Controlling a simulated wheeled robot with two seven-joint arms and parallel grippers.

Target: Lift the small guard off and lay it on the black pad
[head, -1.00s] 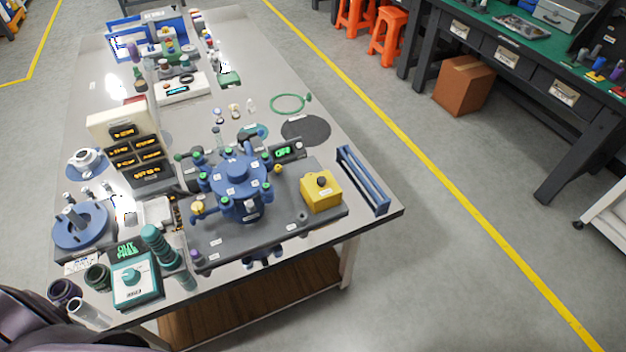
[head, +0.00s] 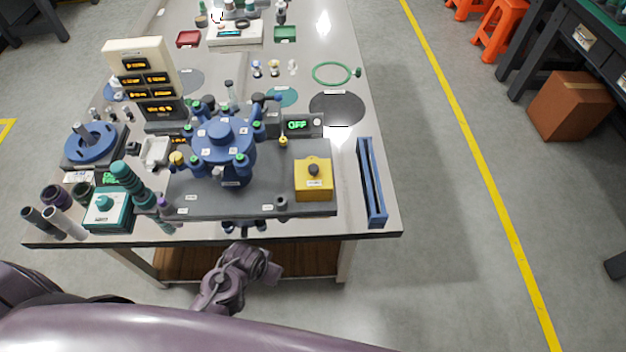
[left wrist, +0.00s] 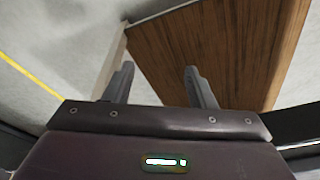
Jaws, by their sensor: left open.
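A small yellow box-like cover (head: 313,181) with a dark knob on top, which looks like the small guard, sits on the right part of the grey base plate (head: 262,200), right of the blue flanged fixture (head: 222,145). The round black pad (head: 337,108) lies flat and bare on the table behind it, beyond the OFF display. In the left wrist view my left gripper (left wrist: 158,70) is open and empty, with the brown wooden lower shelf (left wrist: 215,45) and floor beyond its fingers. My right gripper is not identifiable in these frames.
A blue slotted rail (head: 371,182) stands at the table's right edge. The OFF display box (head: 300,125) is between the yellow cover and the pad. A green ring (head: 332,74) lies behind the pad. A teal knob box (head: 109,207) and cylinders crowd the front left.

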